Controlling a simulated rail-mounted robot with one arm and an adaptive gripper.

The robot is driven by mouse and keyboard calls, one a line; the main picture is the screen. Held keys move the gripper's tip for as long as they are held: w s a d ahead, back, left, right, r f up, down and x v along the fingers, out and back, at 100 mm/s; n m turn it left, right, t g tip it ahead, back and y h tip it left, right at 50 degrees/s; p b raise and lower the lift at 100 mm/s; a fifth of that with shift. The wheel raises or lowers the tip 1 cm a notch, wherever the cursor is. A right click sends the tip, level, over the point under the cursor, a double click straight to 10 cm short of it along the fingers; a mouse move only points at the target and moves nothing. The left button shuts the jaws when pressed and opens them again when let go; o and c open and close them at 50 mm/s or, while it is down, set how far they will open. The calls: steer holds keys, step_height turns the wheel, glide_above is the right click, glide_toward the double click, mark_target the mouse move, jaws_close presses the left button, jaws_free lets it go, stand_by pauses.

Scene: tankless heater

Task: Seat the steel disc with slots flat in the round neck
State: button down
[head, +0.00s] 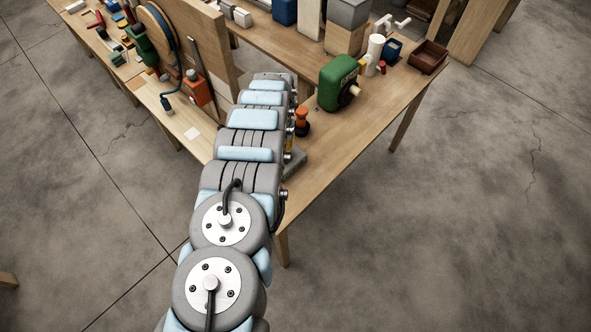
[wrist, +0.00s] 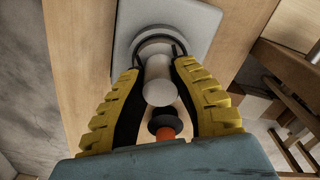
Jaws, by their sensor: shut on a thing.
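In the wrist view my gripper (wrist: 159,62) has its yellow-backed fingers closed in around a round steel-grey piece, which I take to be the steel disc. Its slots cannot be made out. A smooth pale cylinder (wrist: 158,80) stands between the fingers with its rounded end towards the camera. The fingertips are at a round grey neck (wrist: 157,37) on a square grey plate (wrist: 202,20). Whether the disc lies flat or inside the neck cannot be told. In the head view my own arm hides the gripper and the neck.
An orange and black knobbed item (head: 302,122) stands on the wooden bench (head: 340,135), just right of my arm. A green machine (head: 338,83) stands farther right, with a brown tray (head: 428,57) near the bench's end. A wooden upright panel (head: 205,40) rises left of my arm.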

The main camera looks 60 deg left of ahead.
steer(key=shift+f+b, duration=0.35)
steer(key=shift+f, duration=0.3)
stand_by(0.6)
steer(key=c, duration=0.9)
jaws_free()
steer(key=shift+r, duration=0.1)
steer(key=shift+r, duration=5.9)
steer(key=shift+s+r, duration=0.1)
